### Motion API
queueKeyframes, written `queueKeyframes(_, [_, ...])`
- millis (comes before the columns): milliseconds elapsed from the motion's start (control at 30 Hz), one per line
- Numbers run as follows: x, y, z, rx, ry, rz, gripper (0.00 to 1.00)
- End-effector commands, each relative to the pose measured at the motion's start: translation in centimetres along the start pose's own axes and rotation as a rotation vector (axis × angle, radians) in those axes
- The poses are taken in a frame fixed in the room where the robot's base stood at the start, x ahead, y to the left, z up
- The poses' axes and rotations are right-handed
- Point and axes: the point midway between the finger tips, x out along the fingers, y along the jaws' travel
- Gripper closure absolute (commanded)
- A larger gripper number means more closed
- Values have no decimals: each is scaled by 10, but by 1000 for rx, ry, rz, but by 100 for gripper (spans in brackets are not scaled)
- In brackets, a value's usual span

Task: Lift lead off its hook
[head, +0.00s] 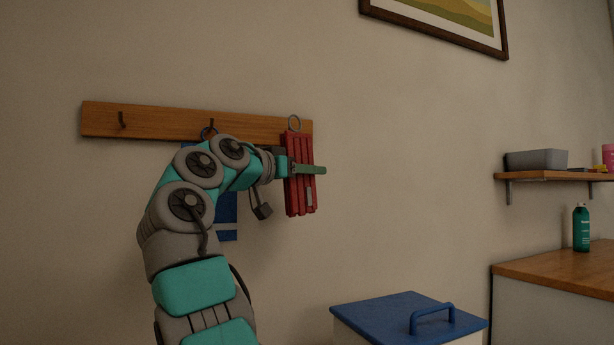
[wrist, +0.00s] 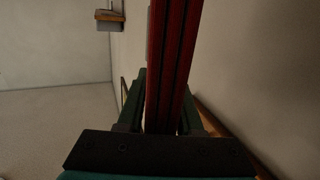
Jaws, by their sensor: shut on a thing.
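In the wrist view the red lead (wrist: 170,60) runs between the two green fingers of my gripper (wrist: 162,108). A blue hanging thing (head: 228,215) with a ring is partly hidden behind my arm.
The left hook (head: 122,120) is bare. A box with a blue lid (head: 385,312) stands below right. A shelf (head: 550,176) with a grey bin and a counter (head: 560,268) with a green bottle (head: 581,228) are at the right. A framed picture (head: 440,22) hangs above.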

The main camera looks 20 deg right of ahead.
Motion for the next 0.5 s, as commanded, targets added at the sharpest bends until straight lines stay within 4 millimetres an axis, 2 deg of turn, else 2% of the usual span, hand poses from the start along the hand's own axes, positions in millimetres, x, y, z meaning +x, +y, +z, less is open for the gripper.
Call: queueKeyframes(500, [-2,5,0,0,0,0,100])
